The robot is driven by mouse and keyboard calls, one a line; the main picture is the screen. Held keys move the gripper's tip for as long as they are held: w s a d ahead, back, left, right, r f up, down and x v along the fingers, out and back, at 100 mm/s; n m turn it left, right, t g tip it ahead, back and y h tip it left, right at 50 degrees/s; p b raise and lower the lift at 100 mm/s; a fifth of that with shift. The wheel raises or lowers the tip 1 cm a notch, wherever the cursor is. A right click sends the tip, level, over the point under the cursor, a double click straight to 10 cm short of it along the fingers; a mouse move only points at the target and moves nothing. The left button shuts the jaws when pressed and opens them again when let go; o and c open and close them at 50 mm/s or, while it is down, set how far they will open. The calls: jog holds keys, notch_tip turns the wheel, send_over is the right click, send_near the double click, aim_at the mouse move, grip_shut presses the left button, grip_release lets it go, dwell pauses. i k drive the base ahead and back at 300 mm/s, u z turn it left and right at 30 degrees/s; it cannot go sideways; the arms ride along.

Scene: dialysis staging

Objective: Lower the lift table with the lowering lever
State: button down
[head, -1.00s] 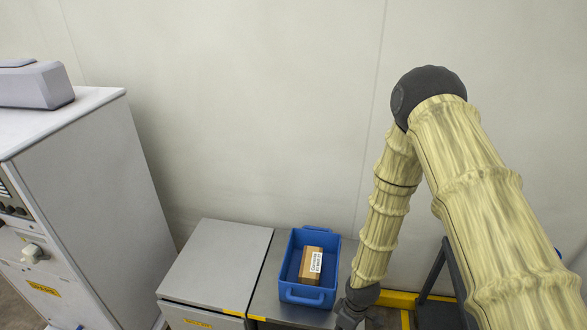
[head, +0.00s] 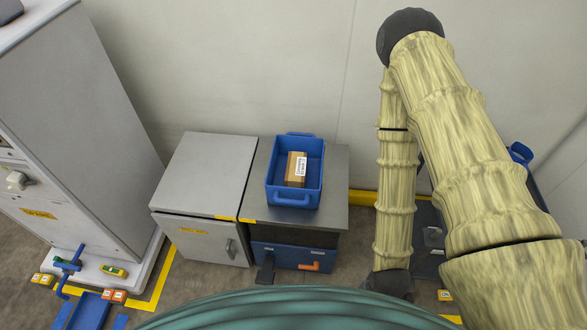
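The lift table (head: 335,208) has a grey top beside a grey cabinet. Its blue lower front carries an orange lever (head: 312,266) at the right and a black pedal (head: 265,271) at the left, both low near the floor. Which one is the lowering lever is not labelled legibly. A blue tray (head: 293,201) with a brown labelled box (head: 295,169) stands on the table top. The dark end of my arm, at my gripper (head: 392,283), hangs right of the orange lever, apart from it in the picture. Its fingers are hidden behind my green body.
The grey cabinet (head: 205,170) stands against the left of the lift table, tops about level. A large grey machine (head: 85,130) stands further left. Small orange and blue items lie at its foot. Yellow tape (head: 165,275) marks the floor. A dark blue-handled object (head: 520,154) is at right.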

aim_at(316, 267)
jog(key=z, duration=0.45)
jog(key=k, duration=1)
jog(key=u, duration=0.45)
jog(key=i, duration=0.25)
jog(key=u, duration=0.7)
